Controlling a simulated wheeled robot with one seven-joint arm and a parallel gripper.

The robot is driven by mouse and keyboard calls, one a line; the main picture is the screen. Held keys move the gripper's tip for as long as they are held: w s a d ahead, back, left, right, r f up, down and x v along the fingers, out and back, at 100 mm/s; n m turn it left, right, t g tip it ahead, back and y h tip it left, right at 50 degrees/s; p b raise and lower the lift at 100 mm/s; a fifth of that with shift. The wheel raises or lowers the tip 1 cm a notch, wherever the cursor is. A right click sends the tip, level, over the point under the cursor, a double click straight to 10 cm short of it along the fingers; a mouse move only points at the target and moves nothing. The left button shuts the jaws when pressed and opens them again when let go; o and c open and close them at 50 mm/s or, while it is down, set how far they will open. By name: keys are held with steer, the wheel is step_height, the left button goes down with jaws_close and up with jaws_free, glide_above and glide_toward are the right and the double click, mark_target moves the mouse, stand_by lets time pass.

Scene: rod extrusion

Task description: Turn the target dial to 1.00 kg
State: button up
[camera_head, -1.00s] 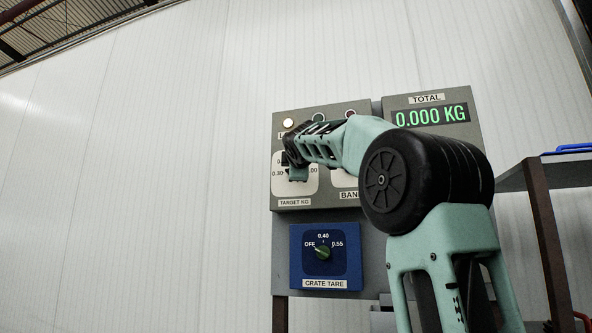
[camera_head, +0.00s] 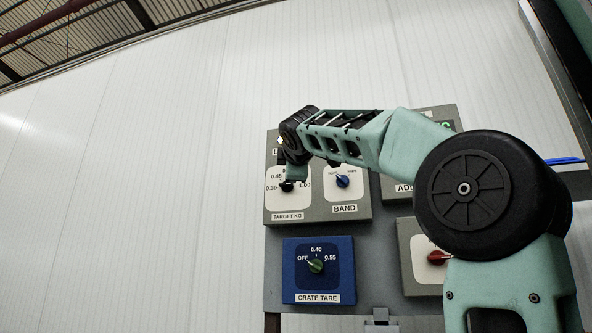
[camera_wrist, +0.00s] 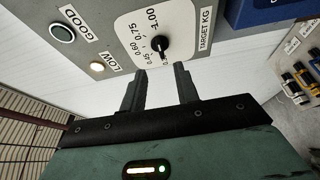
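The target dial (camera_wrist: 160,43) is a small black knob on a white plate labelled TARGET KG. Its scale reads 0.45, 0.60, 0.75 and 1.00 in the wrist view; its exact setting is hard to tell. In the head view the dial plate (camera_head: 290,206) is partly covered by my arm, with 0.30, 0.45 and 1.00 showing. My gripper (camera_wrist: 160,69) is open, its two fingers apart and empty. The fingertips are just short of the knob, roughly lined up either side of it in the wrist view. My gripper also shows in the head view (camera_head: 290,176).
The BAND dial (camera_head: 342,182) is right of the target dial. The blue CRATE TARE box (camera_head: 318,287) is below, and a red knob (camera_head: 436,258) is lower right. GOOD (camera_wrist: 62,32) and LOW (camera_wrist: 97,67) lamps sit beside the dial plate. Open wall lies left.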

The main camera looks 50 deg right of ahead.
steer(key=b+v, duration=0.1)
steer(key=v, duration=0.6)
stand_by(0.4)
